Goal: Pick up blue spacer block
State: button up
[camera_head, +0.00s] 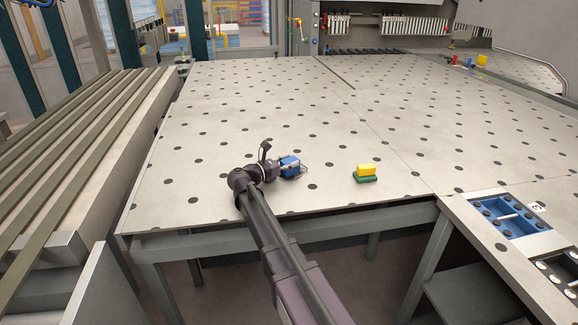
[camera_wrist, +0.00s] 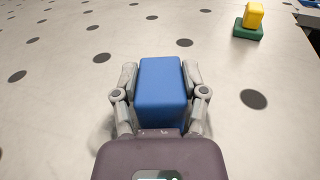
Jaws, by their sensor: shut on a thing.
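The blue spacer block (camera_wrist: 162,88) sits between the two fingers of my gripper (camera_wrist: 161,100) in the wrist view, with a finger against each side. My gripper is shut on it. In the head view the blue block (camera_head: 289,162) shows at the end of my arm, partly covered by my gripper (camera_head: 290,170), over the near left part of the perforated table (camera_head: 240,110). Whether the block touches the table or is just above it, I cannot tell.
A yellow block (camera_head: 366,170) rests on a green block (camera_head: 365,179) to the right of my gripper. A blue tray (camera_head: 510,218) lies at the right edge. Small red, yellow and blue things (camera_head: 482,60) stand at the far right. The table around my gripper is mostly clear.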

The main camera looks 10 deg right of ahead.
aim_at(289, 160)
jog(key=shift+r, duration=0.2)
notch_tip(289, 160, up, 3)
jog(key=p, duration=0.3)
jog(key=shift+f, duration=0.15)
jog(key=s, duration=0.5)
jog(key=s+r+p, duration=0.1)
jog(key=s, duration=0.4)
jog(key=s+r+p, duration=0.1)
jog(key=s, duration=0.5)
jog(key=shift+a, duration=0.4)
jog(key=shift+d, duration=0.1)
